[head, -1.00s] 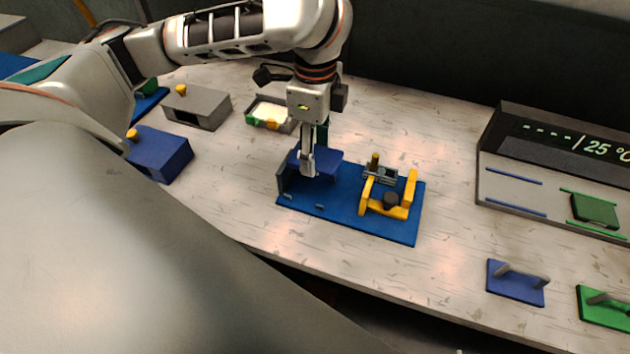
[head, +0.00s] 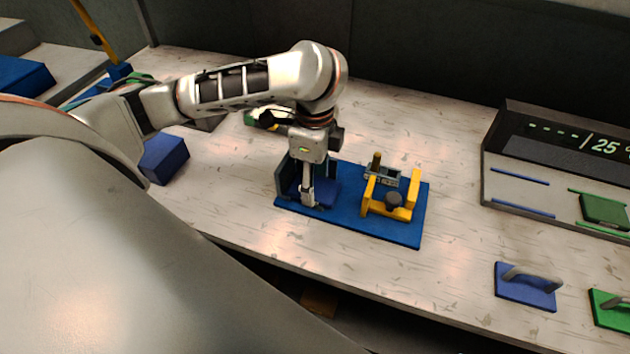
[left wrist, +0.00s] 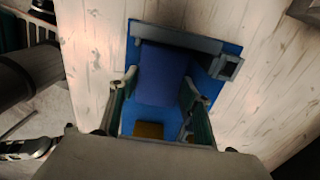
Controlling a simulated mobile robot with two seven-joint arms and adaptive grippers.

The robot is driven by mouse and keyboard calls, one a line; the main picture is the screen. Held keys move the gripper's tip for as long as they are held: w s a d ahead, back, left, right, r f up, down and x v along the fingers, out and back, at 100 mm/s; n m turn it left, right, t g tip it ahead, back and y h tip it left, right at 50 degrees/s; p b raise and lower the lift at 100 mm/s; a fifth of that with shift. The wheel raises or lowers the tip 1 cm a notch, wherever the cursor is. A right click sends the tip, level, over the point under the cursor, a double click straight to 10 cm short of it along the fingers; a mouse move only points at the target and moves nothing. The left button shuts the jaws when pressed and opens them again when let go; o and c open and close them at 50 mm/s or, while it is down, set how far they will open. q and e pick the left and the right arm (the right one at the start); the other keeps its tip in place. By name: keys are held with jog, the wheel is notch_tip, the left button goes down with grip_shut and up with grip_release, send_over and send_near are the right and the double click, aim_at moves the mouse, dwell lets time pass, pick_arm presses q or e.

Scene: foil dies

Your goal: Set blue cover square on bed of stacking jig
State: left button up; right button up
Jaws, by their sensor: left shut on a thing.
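The stacking jig is a blue base plate (head: 345,220) with a grey upright fence (head: 284,176) at its left end and a yellow clamp frame (head: 390,207) on its right half. The blue cover (head: 327,192), a darker blue flat piece, is low over the jig's left part, by the fence. My left gripper (head: 308,197) points down and is shut on it. In the left wrist view the cover (left wrist: 162,75) lies between the two fingers, with its far edge close to a grey fence (left wrist: 175,38). I cannot tell whether its underside touches the bed. My right gripper is out of view.
A blue box (head: 164,158) stands to the left. A blue handled plate (head: 526,288) and a green handled plate (head: 610,308) lie at the right front. A panel with a display (head: 560,140) stands at the back right. The bench between jig and panel is clear.

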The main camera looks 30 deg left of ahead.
pick_arm(q)
jog(key=shift+f, duration=0.15)
jog(key=o, duration=1.2)
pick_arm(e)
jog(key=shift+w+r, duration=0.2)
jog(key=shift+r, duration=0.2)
